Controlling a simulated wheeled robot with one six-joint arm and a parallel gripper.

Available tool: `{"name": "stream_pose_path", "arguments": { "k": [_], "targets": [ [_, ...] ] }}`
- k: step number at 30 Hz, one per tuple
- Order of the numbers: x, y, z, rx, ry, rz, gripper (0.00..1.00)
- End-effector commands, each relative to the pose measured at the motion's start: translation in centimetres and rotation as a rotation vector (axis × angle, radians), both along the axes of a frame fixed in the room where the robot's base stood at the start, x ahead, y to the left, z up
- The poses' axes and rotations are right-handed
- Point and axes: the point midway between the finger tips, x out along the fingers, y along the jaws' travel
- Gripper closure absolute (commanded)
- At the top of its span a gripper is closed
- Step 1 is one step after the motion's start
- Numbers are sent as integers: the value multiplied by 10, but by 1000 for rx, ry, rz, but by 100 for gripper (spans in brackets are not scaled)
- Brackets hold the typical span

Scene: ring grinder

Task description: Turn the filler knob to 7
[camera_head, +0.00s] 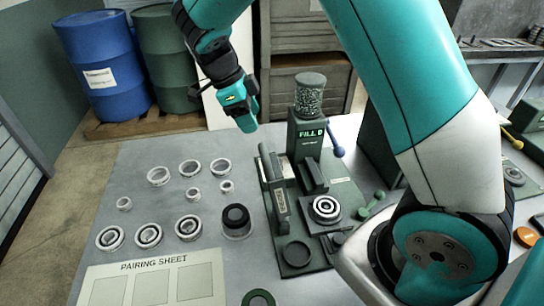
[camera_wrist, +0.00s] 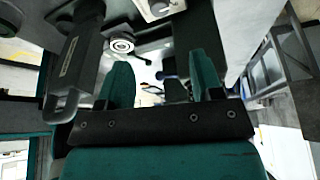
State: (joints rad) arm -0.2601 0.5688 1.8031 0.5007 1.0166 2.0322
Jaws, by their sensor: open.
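The filler (camera_head: 307,140) is a dark green box marked "FILL D" with a clear jar of small balls (camera_head: 309,92) on top. A lever with a blue ball end (camera_head: 336,150) sticks out at its right. I cannot make out a numbered knob or its setting in the head view. My gripper (camera_head: 247,122) hangs in the air to the left of the filler, apart from it. In the wrist view my gripper (camera_wrist: 160,80) has its two green fingers spread with nothing between them. A pale part with a small round piece (camera_wrist: 157,8) shows at the top edge there; I cannot tell what it is.
The green machine base (camera_head: 280,225) holds a bearing (camera_head: 325,207), also in the wrist view (camera_wrist: 121,44). Several rings and bearings and a pairing sheet (camera_head: 152,280) lie on the grey table (camera_head: 130,185). Barrels (camera_head: 97,65) stand behind. Green dumbbell-like gauge (camera_head: 371,204) lies right.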

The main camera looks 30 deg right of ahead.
Motion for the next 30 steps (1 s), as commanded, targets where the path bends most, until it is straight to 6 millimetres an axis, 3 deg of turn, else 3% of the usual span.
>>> {"name": "stream_pose_path", "arguments": {
  "k": [12,18,24,30],
  "targets": [
    [-22,-31,-86,2,8,0,40],
    [-29,-42,-119,2,5,2,40],
    [-32,-46,-134,2,1,3,40],
    [-32,-47,-136,3,0,4,40]
  ]
}}
